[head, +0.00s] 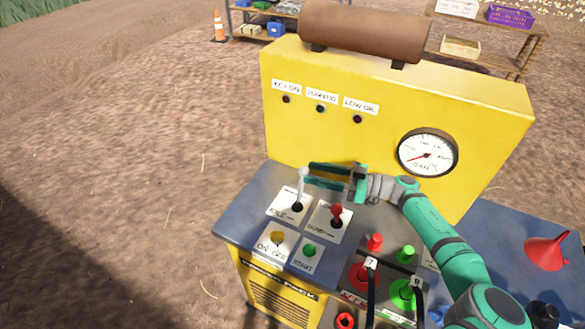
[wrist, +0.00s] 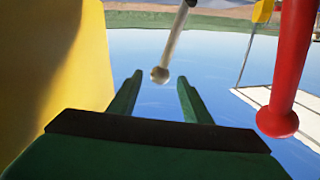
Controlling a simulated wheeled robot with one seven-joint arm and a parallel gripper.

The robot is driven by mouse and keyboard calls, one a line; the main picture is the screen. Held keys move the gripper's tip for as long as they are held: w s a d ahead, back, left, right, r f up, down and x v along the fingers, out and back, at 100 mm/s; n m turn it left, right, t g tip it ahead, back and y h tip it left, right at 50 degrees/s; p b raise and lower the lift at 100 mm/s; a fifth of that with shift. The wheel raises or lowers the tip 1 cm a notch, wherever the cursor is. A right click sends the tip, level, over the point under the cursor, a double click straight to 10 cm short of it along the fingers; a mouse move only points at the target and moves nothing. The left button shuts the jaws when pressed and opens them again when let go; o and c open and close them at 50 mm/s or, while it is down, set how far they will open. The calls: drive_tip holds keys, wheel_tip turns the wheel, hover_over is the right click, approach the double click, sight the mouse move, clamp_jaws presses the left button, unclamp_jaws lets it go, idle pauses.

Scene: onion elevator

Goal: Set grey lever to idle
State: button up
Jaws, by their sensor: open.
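The grey lever (head: 301,189) rises from a white plate (head: 281,209) on the blue-grey deck, near upright, with its knob up and slightly away from the front. The word on the plate's front part looks like IDLE. My gripper (head: 309,174) reaches in from the right at knob height, its green fingers pointing left. It is open, with its fingertips close to the knob. In the wrist view, the grey lever's knob (wrist: 160,75) shows in line with the gap between the open fingertips (wrist: 158,80). Contact cannot be told.
The red lever (head: 337,214) stands right of the grey one, below my gripper; it also shows in the wrist view (wrist: 280,115). A yellow knob (head: 277,238) and green button (head: 309,250) are in front. The yellow panel (head: 390,100) with its gauge (head: 427,153) rises close behind.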

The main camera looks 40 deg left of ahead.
drive_tip(key=x, duration=0.8)
drive_tip(key=shift+w+d, duration=0.1)
drive_tip(key=shift+c, duration=0.9)
clamp_jaws()
